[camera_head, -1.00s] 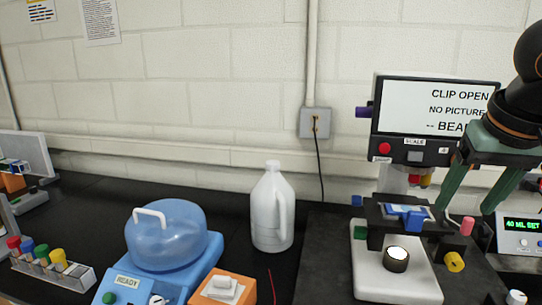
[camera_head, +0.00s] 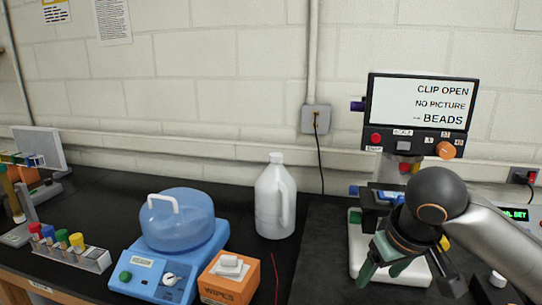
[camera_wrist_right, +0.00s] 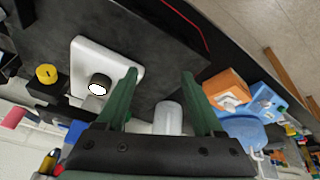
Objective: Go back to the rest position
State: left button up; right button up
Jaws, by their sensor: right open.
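My right gripper (camera_head: 383,271) hangs in front of the microscope (camera_head: 359,262), its green fingers pointing down and to the left. In the right wrist view my right gripper (camera_wrist_right: 160,80) shows its two green fingers wide apart with nothing held between them. The gripper and its arm cover much of the microscope's stage and base in the head view. My left gripper is not in view.
A screen (camera_head: 418,103) reading "CLIP OPEN" stands above the microscope. A white jug (camera_head: 275,198), a blue centrifuge-like device (camera_head: 178,220), an orange wipes box (camera_head: 230,277) and a tube rack (camera_head: 75,256) stand to the left. A lit display box (camera_head: 515,213) is behind my right arm.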

jog(key=s+a+f+n+y, duration=0.15)
jog(key=s+a+f, duration=0.25)
jog(key=f, duration=0.5)
jog(key=s+a+f+n+y, duration=0.15)
jog(key=s+a+f, duration=0.25)
jog(key=f, duration=0.5)
jog(key=s+d+f+m+h, duration=0.1)
jog(key=s+d+f+m, duration=0.1)
jog(key=s+d+f, duration=0.4)
jog(key=s+d+f+m+h, duration=0.2)
jog(key=s+d+f, duration=0.2)
jog(key=s, duration=0.5)
jog(key=w+a+f+t+y, duration=0.1)
jog(key=w+a+f+t, duration=0.1)
jog(key=f, duration=0.3)
jog(key=w+a+f+t+y, duration=0.1)
jog(key=w+a+f+t, duration=0.1)
jog(key=f, duration=0.4)
jog(key=shift+w+t, duration=0.15)
jog(key=shift+t, duration=0.25)
